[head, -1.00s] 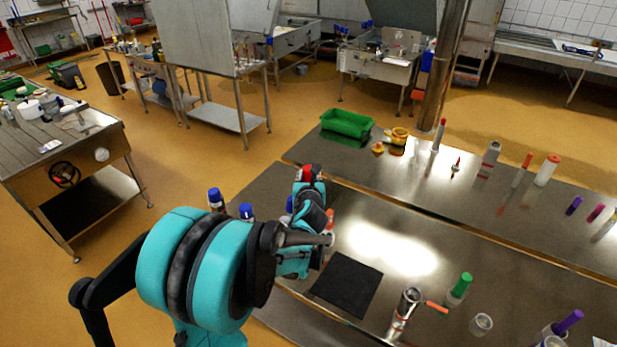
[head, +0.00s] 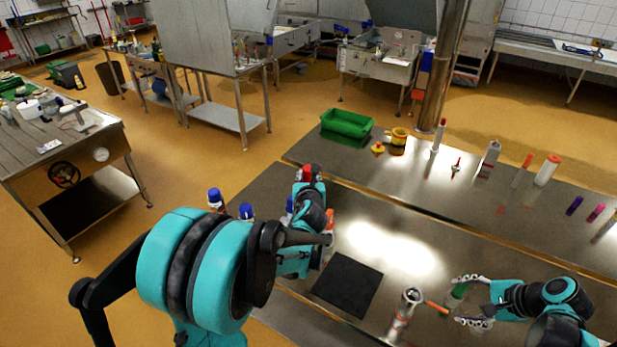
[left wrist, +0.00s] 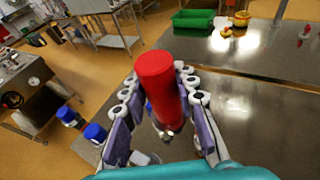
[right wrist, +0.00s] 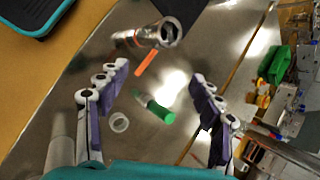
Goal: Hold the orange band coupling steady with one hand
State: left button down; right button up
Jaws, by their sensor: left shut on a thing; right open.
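A silver metal cylinder with an orange band (right wrist: 125,35) shows in the right wrist view, which I take for the coupling. In the head view this coupling (head: 405,306) is on the steel table beside a black mat. My right gripper (head: 456,300) is open and empty, right of the coupling and apart from it. A green-capped tube (right wrist: 155,108) shows between its fingers, untouched as far as I can tell. My left gripper (head: 309,182) is shut on a red cylinder (left wrist: 157,75), held above the table's left part. My left arm hides part of it in the head view.
An orange stick (right wrist: 147,63) lies beside the coupling, and a clear cup (right wrist: 119,122) is near the green-capped tube. The black mat (head: 347,285) is bare. Blue-capped bottles (head: 246,212) stand at the left. A green bin (head: 346,124) is on the back table.

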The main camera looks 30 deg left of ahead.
jog(key=w+a+f+m+g+y, duration=0.1)
jog(key=w+f+m+y, duration=0.25)
jog(key=f, duration=0.55)
jog(key=m+g+y, duration=0.2)
jog(key=m, duration=0.1)
send_near(408, 314)
jog(key=w+f, duration=0.1)
jog(key=f, duration=0.1)
jog(key=w+f, duration=0.2)
jog(key=shift+s+f, duration=0.1)
jog(key=shift+f, duration=0.25)
jog(key=shift+s+f, duration=0.1)
jog(key=shift+s, duration=0.1)
jog(key=x, duration=0.9)
jog(key=shift+a, duration=0.4)
jog(key=c, duration=0.9)
